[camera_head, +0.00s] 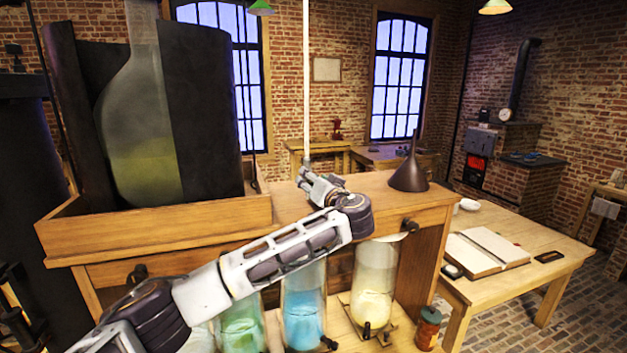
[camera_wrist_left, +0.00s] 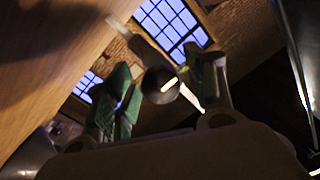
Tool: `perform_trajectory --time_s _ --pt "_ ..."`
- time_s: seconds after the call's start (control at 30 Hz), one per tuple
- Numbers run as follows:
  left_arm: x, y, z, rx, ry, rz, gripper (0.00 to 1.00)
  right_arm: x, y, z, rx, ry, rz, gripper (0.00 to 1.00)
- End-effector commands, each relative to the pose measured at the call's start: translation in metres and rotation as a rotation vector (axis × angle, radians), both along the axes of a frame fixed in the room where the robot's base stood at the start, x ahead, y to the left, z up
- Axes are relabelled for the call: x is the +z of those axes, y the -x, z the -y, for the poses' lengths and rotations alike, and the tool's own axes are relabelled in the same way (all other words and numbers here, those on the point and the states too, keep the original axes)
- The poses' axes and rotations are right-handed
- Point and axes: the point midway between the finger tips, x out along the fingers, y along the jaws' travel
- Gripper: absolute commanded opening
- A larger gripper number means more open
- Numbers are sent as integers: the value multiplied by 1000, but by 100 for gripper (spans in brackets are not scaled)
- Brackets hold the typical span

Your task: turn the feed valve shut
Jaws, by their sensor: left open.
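My left gripper (camera_head: 312,182) is at the top of the wooden stand, by the foot of a thin pale vertical rod (camera_head: 306,80). In the left wrist view its green-padded fingers (camera_wrist_left: 165,100) are open. A round dark knob with a pale bar across it (camera_wrist_left: 160,84) shows between the fingers; it looks like a valve handle, but I cannot tell whether the pads touch it. In the head view the gripper hides this part. Dark taps are on the stand's front, at left (camera_head: 137,273) and right (camera_head: 408,225). My right gripper is out of view.
A large glass bottle (camera_head: 140,130) stands in a wooden tray (camera_head: 160,222) at left. A dark funnel (camera_head: 410,172) is on the stand's right. Below are green (camera_head: 240,326), blue (camera_head: 303,308) and pale yellow (camera_head: 373,285) jars. A table (camera_head: 560,262) holds an open book (camera_head: 487,249).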

Motion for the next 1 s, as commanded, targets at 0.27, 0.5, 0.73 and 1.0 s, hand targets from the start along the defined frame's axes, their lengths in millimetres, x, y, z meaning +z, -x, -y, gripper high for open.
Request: perform_trajectory --time_s 0.27,0.5,0.73,1.0 --pt "-1 -1 0 0 0 0 55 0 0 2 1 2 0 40" --pt "-1 -1 0 0 0 0 28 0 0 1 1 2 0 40" --pt "-1 -1 0 0 -1 0 8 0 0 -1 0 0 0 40" --pt "-2 0 0 -1 -14 -5 8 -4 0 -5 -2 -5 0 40"
